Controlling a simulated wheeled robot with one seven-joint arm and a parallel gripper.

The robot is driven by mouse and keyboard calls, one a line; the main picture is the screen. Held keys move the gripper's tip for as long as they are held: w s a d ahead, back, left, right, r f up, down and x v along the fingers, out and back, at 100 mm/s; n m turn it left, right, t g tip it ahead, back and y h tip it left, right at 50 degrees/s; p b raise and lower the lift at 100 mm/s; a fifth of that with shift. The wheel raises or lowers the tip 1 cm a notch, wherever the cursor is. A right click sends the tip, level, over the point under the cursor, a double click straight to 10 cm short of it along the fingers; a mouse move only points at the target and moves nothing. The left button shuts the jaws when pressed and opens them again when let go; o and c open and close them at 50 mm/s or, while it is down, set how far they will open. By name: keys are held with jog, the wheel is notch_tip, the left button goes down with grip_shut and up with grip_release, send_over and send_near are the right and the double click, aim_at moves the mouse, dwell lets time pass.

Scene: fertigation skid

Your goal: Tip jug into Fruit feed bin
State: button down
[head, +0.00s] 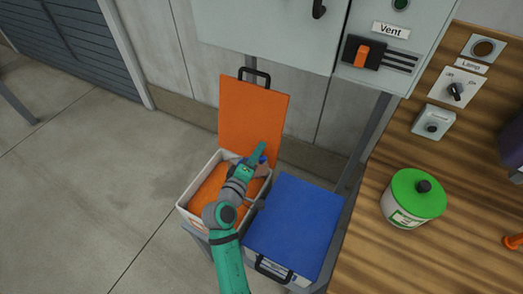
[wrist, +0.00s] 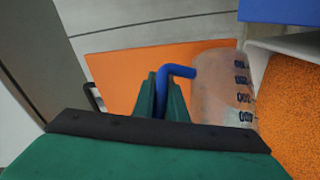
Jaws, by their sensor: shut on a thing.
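My gripper (wrist: 161,100) is shut on the blue handle (wrist: 178,71) of the jug. The jug (wrist: 218,88) is translucent with dark graduation marks; what it holds is unclear. In the head view the jug (head: 261,170) is small and partly hidden by my gripper, over the back part of an open bin (head: 190,213). This bin has pale walls, orange granules inside and an orange lid (head: 252,115) standing up behind it. Its label is too small to read. In the wrist view the granules (wrist: 295,112) lie right of the jug. I cannot tell the jug's exact tilt.
A bin with a shut blue lid (head: 295,225) stands right of the open bin. A wooden bench (head: 375,255) with a green-lidded tub (head: 412,198) is farther right. A grey cabinet (head: 270,30) hangs above.

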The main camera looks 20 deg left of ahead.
jog(key=shift+s+a+f+n+t, duration=0.15)
jog(key=shift+s+a+n+t, duration=0.4)
jog(key=shift+a+t, duration=0.05)
jog(key=shift+s+a+f+n+t, duration=0.15)
jog(key=shift+s+a+n+t, duration=0.4)
jog(key=shift+t, duration=0.05)
jog(key=shift+s+a+r+n+t+y, duration=0.25)
jog(key=shift+s+a+r+n+t, duration=0.15)
jog(key=shift+s+a+n+t, duration=0.25)
jog(key=shift+s+a+r+n+t+y, duration=0.25)
jog(key=shift+s+a+r+n+t, duration=0.2)
jog(key=shift+s+a+n, duration=0.25)
jog(key=s+a+n+t+y, duration=0.3)
jog(key=s+a+n+y, duration=0.2)
jog(key=n, duration=0.3)
jog(key=shift+s+a+n+y, duration=0.35)
jog(key=shift+a+y, duration=0.05)
jog(key=shift+a, duration=0.05)
dwell(0.4)
jog(key=shift+s+f, duration=0.1)
jog(key=shift+a, duration=0.1)
dwell(2.2)
